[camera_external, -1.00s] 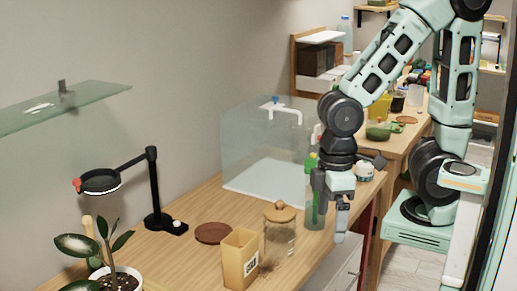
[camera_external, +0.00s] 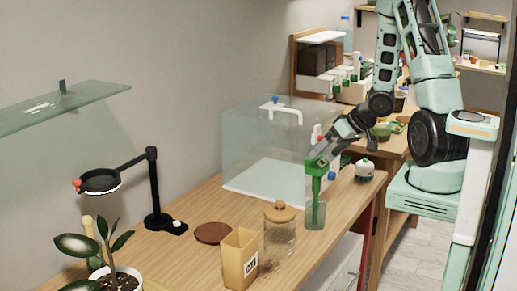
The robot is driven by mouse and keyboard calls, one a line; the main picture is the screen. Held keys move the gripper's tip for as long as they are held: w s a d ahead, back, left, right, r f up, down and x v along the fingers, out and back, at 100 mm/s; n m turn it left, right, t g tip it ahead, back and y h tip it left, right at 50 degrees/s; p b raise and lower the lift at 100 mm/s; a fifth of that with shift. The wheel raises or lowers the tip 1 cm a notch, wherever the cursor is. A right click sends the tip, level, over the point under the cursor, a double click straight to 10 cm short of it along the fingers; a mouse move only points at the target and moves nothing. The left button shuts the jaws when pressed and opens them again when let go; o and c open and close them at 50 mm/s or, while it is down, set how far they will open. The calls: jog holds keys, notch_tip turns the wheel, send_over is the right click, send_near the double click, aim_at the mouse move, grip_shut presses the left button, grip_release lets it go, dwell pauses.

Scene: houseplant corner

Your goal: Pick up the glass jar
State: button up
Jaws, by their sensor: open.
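The glass jar (camera_external: 279,238) stands upright on the wooden table. It is clear, with a round wooden lid and a small knob on top. It is right of the tan box and left of the green bottle (camera_external: 315,215). My gripper (camera_external: 317,160) is open, above and to the right of the jar and apart from it. It is at the upper part of the green bottle, and I cannot tell whether it touches the bottle. Nothing hides the jar except the tan box near its lower left side.
The tan box (camera_external: 240,260) stands close to the jar. A brown saucer (camera_external: 212,233) and a black lamp (camera_external: 155,200) are to the left. A clear glass tank (camera_external: 250,150) stands behind. A potted plant (camera_external: 115,275) is at the front left. A small white pot (camera_external: 365,170) is at the right.

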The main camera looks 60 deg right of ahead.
jog(key=s+a+f+m+t+y+b, duration=0.1)
jog(key=s+a+f+m+y+b, duration=0.15)
jog(key=f+m, duration=0.4)
jog(key=s+a+f+m+t+y+b, duration=0.1)
jog(key=s+f+m+y+b, duration=0.15)
jog(key=f+m+b, duration=0.35)
jog(key=m+t+y+b, duration=0.15)
jog(key=m+t, duration=0.45)
jog(key=m, duration=1)
send_near(280, 233)
jog(key=shift+n+y, duration=0.25)
jog(key=w, duration=0.2)
jog(key=w+d+f, duration=0.2)
jog(key=w, duration=0.1)
jog(key=shift+w+d+f, duration=0.15)
jog(key=shift+w+f, duration=0.1)
jog(key=shift+w, duration=0.1)
jog(key=p+x, duration=0.2)
jog(key=x, duration=0.3)
jog(key=shift+w+a+p, duration=0.1)
jog(key=shift+a+p, duration=0.15)
jog(key=shift+p, duration=0.15)
jog(key=shift+w+a+f, duration=0.1)
jog(key=shift+w, duration=0.2)
jog(key=shift+c, duration=0.3)
jog(key=c, duration=2)
